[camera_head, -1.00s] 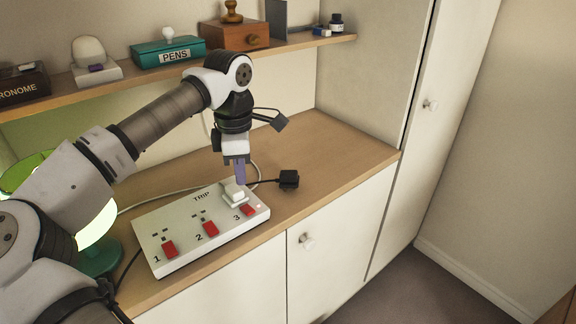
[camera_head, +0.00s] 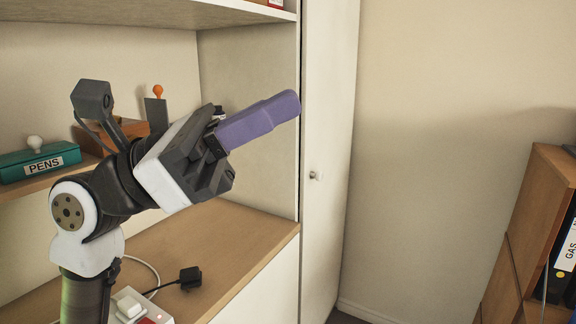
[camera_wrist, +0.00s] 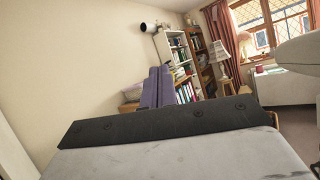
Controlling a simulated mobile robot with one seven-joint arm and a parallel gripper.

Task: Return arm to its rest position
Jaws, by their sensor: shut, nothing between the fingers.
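My gripper (camera_head: 288,104) is raised above the cabinet top in the head view, its purple fingers pointing right and slightly up. The fingers are shut together with nothing between them. In the wrist view my gripper (camera_wrist: 158,75) shows as purple fingers pointing out into the room, touching nothing. My arm is folded up at the left of the head view and hides part of the shelf behind it.
The white switch box (camera_head: 136,308) is cut off at the bottom, near a black plug (camera_head: 189,278) on the wooden cabinet top (camera_head: 225,240). A teal PENS box (camera_head: 38,162) sits on the shelf. A wooden bookcase (camera_head: 535,225) stands at right. The wall between is clear.

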